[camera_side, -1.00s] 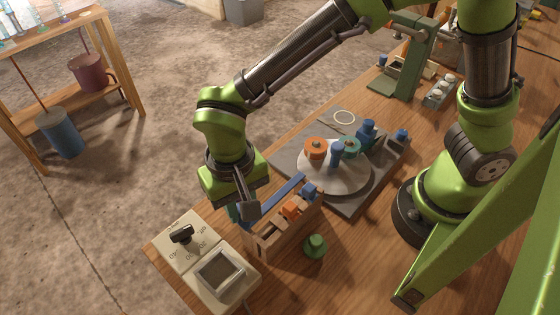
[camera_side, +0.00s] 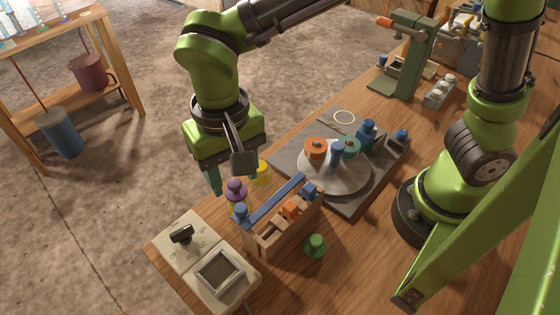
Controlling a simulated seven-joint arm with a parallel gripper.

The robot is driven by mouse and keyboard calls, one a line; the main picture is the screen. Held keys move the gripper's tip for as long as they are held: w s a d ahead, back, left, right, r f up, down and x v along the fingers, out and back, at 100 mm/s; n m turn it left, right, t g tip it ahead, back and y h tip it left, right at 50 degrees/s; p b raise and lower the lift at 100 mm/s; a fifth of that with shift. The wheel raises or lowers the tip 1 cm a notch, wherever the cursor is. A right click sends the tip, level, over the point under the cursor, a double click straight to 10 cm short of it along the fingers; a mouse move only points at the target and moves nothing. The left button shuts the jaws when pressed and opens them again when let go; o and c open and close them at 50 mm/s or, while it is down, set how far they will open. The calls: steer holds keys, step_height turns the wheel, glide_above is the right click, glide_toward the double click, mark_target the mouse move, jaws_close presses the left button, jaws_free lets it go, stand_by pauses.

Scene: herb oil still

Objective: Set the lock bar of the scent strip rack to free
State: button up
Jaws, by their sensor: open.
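The scent strip rack (camera_side: 283,238) is a small wooden box near the table's front left edge. A long blue bar (camera_side: 277,199), which looks like the lock bar, runs along its far side. A blue knob (camera_side: 240,210) stands at the bar's left end. Orange (camera_side: 291,209) and blue (camera_side: 309,191) pieces sit in the rack. My gripper (camera_side: 235,178) is open and empty, above and behind the rack's left end, apart from the bar. Whether the bar is locked or free I cannot tell.
A purple-topped bottle (camera_side: 236,188) and a yellow one (camera_side: 262,172) stand behind the rack, close to my gripper. A dial box (camera_side: 205,262) is at left and a green-capped bottle (camera_side: 316,245) in front. A round turntable (camera_side: 350,183) stands at right.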

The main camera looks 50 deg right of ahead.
step_height(320, 180, up, 8)
steer(key=shift+r, duration=0.15)
stand_by(0.3)
steer(key=s+d+m+t+y, duration=0.1)
steer(key=d+t, duration=0.6)
steer(key=d, duration=1.8)
steer(key=shift+s+f+y, duration=0.4)
steer(key=shift+s+y, duration=0.1)
steer(key=shift+s, duration=0.7)
